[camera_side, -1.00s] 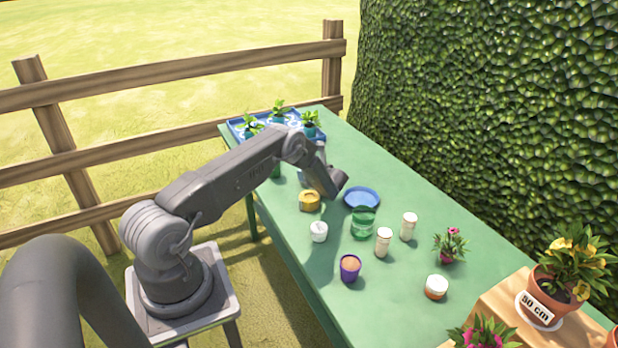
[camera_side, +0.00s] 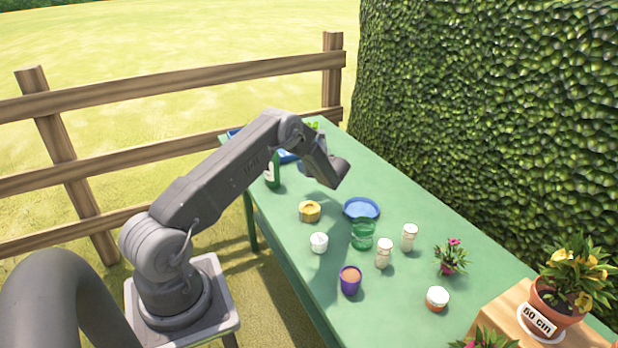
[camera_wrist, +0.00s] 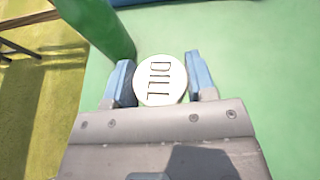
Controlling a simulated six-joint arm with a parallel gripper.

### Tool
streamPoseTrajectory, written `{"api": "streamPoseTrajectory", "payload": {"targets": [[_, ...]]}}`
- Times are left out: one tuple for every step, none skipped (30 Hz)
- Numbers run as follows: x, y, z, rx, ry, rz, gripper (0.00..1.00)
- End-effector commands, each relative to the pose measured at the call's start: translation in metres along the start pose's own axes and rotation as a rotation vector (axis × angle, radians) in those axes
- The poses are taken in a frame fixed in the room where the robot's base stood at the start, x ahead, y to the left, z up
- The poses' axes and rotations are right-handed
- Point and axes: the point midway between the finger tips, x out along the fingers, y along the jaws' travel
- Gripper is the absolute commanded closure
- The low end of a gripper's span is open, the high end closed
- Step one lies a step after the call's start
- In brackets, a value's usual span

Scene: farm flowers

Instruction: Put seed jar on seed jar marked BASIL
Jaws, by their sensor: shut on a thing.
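My gripper (camera_wrist: 160,88) is shut on a round jar (camera_wrist: 160,80) whose pale lid reads DILL, with a blue-grey finger on each side. In the side view my gripper (camera_side: 310,170) is above the far half of the green table, and the jar is hidden behind the wrist. Two slim white-capped jars, one nearer (camera_side: 384,254) and one farther (camera_side: 409,238), stand upright on the table to the right of my gripper. Their labels are too small to read, so I cannot tell which is BASIL.
A green bottle (camera_side: 272,172) stands close left of my gripper. A blue tray (camera_side: 236,133) lies behind.

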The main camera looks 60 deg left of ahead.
Motion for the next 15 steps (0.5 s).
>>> {"api": "streamPoseTrajectory", "payload": {"targets": [[-0.003, 0.000, 0.007, -0.002, 0.000, -0.001, 0.72], [-0.005, 0.000, 0.010, -0.002, 0.000, 0.000, 0.72], [-0.008, 0.001, 0.013, -0.001, 0.001, 0.000, 0.72], [-0.011, 0.002, 0.014, -0.001, 0.002, 0.000, 0.72], [-0.014, 0.003, 0.015, -0.001, 0.004, 0.001, 0.72], [-0.019, 0.006, 0.016, -0.001, 0.006, 0.001, 0.72], [-0.024, 0.009, 0.015, 0.000, 0.008, 0.002, 0.72], [-0.030, 0.012, 0.015, -0.001, 0.010, 0.003, 0.72], [-0.038, 0.018, 0.013, -0.001, 0.013, 0.004, 0.72], [-0.045, 0.023, 0.012, -0.002, 0.015, 0.006, 0.72], [-0.052, 0.028, 0.011, -0.002, 0.017, 0.007, 0.72], [-0.062, 0.037, 0.009, -0.003, 0.021, 0.009, 0.72], [-0.070, 0.044, 0.008, -0.005, 0.023, 0.011, 0.72], [-0.078, 0.051, 0.006, -0.005, 0.024, 0.013, 0.72], [-0.087, 0.061, 0.005, -0.007, 0.025, 0.016, 0.72]]}}
